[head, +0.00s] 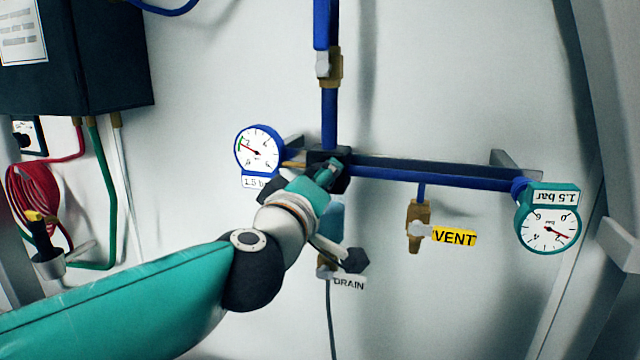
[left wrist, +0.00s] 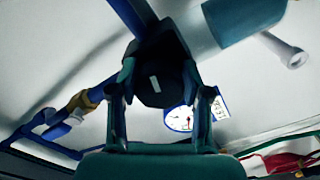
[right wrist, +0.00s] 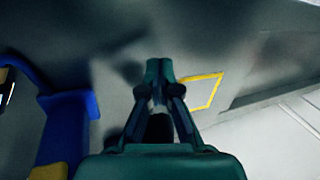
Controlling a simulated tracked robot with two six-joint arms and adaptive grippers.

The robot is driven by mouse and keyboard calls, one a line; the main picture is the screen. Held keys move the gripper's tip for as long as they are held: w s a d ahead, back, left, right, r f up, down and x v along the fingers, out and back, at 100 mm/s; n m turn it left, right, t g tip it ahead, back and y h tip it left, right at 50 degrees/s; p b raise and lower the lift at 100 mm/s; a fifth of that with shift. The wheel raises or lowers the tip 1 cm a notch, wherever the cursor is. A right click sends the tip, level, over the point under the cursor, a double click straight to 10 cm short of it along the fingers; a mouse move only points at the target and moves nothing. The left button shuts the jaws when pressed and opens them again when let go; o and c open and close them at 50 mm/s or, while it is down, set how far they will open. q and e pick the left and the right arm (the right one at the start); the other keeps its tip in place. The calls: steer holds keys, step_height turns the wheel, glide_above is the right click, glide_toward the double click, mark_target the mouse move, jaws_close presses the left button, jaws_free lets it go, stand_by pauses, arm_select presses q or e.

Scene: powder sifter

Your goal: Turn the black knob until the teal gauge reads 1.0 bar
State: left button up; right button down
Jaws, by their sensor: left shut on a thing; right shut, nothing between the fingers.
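The black knob (left wrist: 158,88) sits between the fingers of my left gripper (left wrist: 160,95) in the left wrist view; the fingers are shut on it. In the head view my left gripper (head: 328,172) reaches the black regulator block below the vertical blue pipe and hides most of the knob. The teal gauge (head: 548,230) hangs at the right end of the blue pipe, its 1.5 bar label upside down above the dial. Its red needle points right and slightly down; the exact reading is too small to tell. My right gripper (right wrist: 158,75) is shut and empty, away from the knob.
A blue gauge (head: 258,148) with a partly covered label is left of the regulator. A brass vent valve (head: 418,225) with a yellow VENT tag (head: 454,237) hangs right; a DRAIN tag (head: 349,283) shows below. A dark cabinet (head: 80,60) and red hose (head: 35,195) are left.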

arm_select(q)
steer(key=n, duration=0.5)
stand_by(0.5)
steer(key=o, duration=1.2)
steer(key=shift+w+a, duration=0.1)
steer(key=shift+r, duration=0.1)
steer(key=v, duration=1.2)
